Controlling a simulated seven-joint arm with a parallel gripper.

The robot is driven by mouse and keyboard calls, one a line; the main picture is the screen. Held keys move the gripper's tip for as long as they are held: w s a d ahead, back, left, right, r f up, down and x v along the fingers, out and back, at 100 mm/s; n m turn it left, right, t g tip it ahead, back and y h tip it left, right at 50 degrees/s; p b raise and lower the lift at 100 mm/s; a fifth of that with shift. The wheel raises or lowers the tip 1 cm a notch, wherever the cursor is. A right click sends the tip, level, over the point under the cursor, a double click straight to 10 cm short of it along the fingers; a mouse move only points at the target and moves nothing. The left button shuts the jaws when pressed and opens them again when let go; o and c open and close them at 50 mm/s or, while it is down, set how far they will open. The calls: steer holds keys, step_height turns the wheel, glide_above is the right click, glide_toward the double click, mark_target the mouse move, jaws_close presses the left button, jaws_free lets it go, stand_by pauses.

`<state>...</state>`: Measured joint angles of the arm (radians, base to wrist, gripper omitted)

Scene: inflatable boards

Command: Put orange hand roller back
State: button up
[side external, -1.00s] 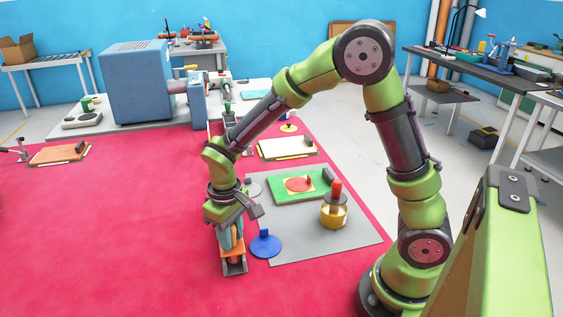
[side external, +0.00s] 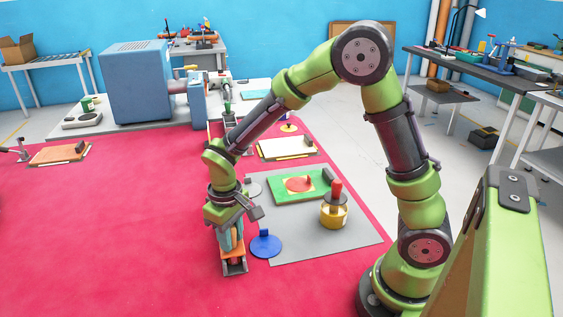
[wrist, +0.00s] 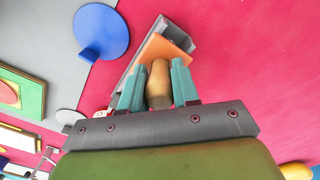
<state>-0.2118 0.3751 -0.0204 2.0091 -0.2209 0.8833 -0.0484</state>
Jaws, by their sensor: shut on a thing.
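The roller's far end is partly hidden.
A blue disc with a blue grip (side external: 266,248) lies close to the right of my gripper.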

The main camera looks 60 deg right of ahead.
steer(key=shift+f, duration=0.2)
stand_by(0.7)
steer(key=o, duration=1)
steer(key=shift+o, duration=0.3)
steer(key=o, duration=0.4)
steer(key=shift+o, duration=0.2)
steer(key=shift+r, duration=0.15)
steer(key=shift+r, duration=2.9)
